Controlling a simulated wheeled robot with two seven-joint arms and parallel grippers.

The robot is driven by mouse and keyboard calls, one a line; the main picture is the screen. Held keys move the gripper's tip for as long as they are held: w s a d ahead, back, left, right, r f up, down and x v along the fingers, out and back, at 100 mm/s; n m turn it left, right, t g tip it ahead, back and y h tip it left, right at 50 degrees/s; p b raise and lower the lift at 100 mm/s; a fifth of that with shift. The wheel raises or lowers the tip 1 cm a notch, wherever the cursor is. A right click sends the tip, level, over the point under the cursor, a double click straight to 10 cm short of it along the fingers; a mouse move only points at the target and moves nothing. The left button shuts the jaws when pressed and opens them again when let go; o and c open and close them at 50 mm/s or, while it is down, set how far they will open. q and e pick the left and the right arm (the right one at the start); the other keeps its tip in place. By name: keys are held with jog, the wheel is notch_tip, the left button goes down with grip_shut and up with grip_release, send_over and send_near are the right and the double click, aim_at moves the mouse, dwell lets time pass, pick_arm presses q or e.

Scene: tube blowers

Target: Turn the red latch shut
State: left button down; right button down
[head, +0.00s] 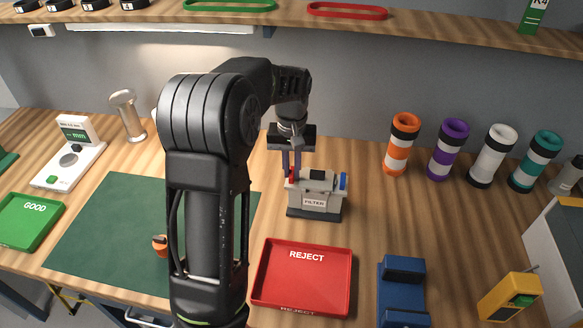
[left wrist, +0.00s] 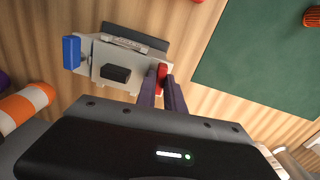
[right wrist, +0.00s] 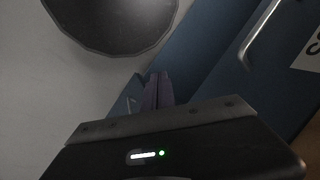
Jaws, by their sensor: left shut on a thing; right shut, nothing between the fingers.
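The red latch (left wrist: 162,77) is on one end of the grey filter box (left wrist: 112,66), opposite a blue part (left wrist: 72,52). My left gripper (left wrist: 163,88) has its two purple fingers on either side of the red latch and is shut on it. In the head view the left gripper (head: 291,164) reaches down to the left end of the filter box (head: 318,187), and a bit of the red latch (head: 291,175) shows beside the fingers. The latch's exact angle is hard to tell. My right gripper (right wrist: 158,90) is shut and empty, away from the box.
A red REJECT tray (head: 301,277) lies in front of the filter box. A green mat (head: 105,232) is to the left. Striped tubes, such as the orange one (head: 401,144), stand at the back right. A blue stand (head: 402,290) and yellow device (head: 510,296) are front right.

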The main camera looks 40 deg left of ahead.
pick_arm(q)
jog(key=n, duration=0.4)
jog(key=shift+w+d+n, duration=0.15)
jog(key=shift+w+n, duration=0.05)
jog(key=shift+n, duration=0.1)
jog(key=n, duration=0.3)
jog(key=shift+w+d+n, duration=0.1)
jog(key=shift+w+n, duration=0.05)
jog(key=shift+n, duration=0.15)
jog(key=n, duration=0.4)
jog(key=shift+w+n, duration=0.2)
jog(key=shift+n, duration=0.1)
jog(key=shift+w+n, duration=0.2)
jog(key=shift+n, duration=1.9)
jog(key=c, duration=1.4)
grip_release()
jog(key=shift+c, duration=0.2)
jog(key=shift+r, duration=0.1)
notch_tip(320, 180, up, 8)
jog(key=b, duration=0.1)
jog(key=shift+f, duration=0.2)
